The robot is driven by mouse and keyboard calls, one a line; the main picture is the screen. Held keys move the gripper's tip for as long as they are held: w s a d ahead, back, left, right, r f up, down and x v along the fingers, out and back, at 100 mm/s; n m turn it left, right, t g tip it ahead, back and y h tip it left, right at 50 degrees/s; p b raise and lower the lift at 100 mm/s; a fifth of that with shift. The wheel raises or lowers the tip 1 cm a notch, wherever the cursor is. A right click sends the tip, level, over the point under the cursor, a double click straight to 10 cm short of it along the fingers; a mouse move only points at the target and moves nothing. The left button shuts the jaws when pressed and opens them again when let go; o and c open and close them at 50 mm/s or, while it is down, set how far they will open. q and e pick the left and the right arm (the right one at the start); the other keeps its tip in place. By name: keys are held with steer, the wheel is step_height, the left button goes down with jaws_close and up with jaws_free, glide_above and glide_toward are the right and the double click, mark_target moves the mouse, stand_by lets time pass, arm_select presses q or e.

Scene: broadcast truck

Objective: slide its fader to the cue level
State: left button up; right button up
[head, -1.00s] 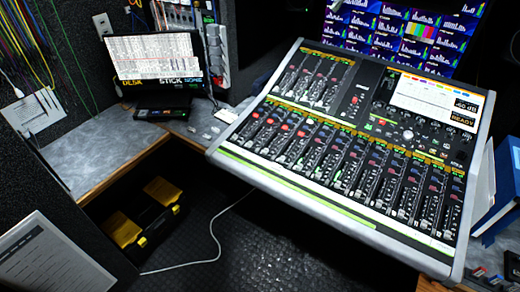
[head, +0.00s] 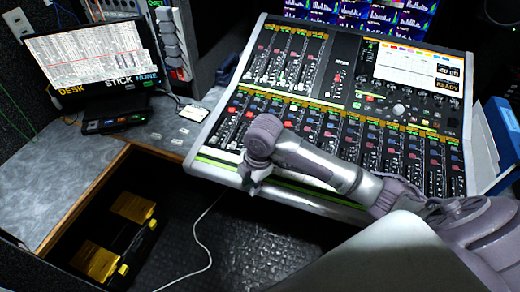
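The mixing console (head: 212,162) fills the right half of the head view, tilted, with a lower bank of several faders and a shorter upper bank. Its small display (head: 447,78) reads about 40 dB and READY. My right gripper (head: 252,184) hangs at the console's front edge, left of the middle, fingers pointing down. It is small, and I cannot tell its opening or whether it touches the edge. My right arm covers the lower ends of several middle channel strips. My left gripper is out of view.
A laptop-like screen (head: 88,60) reading DESK, STICK, NONE stands on the grey desk (head: 50,190) at left. A black and yellow toolbox (head: 118,240) sits below. A white cable (head: 200,235) lies on the floor. Blue binders (head: 500,135) stand at right. Monitors glow behind.

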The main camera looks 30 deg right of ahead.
steer(key=w+d+r+n+g+h, duration=0.1)
steer(key=w+d+r+n, duration=0.55)
steer(key=d+r, duration=0.6)
steer(key=f, duration=0.8)
steer(key=a+f+p, duration=0.1)
steer(key=f, duration=0.4)
jaws_close()
steer(key=shift+d, duration=0.1)
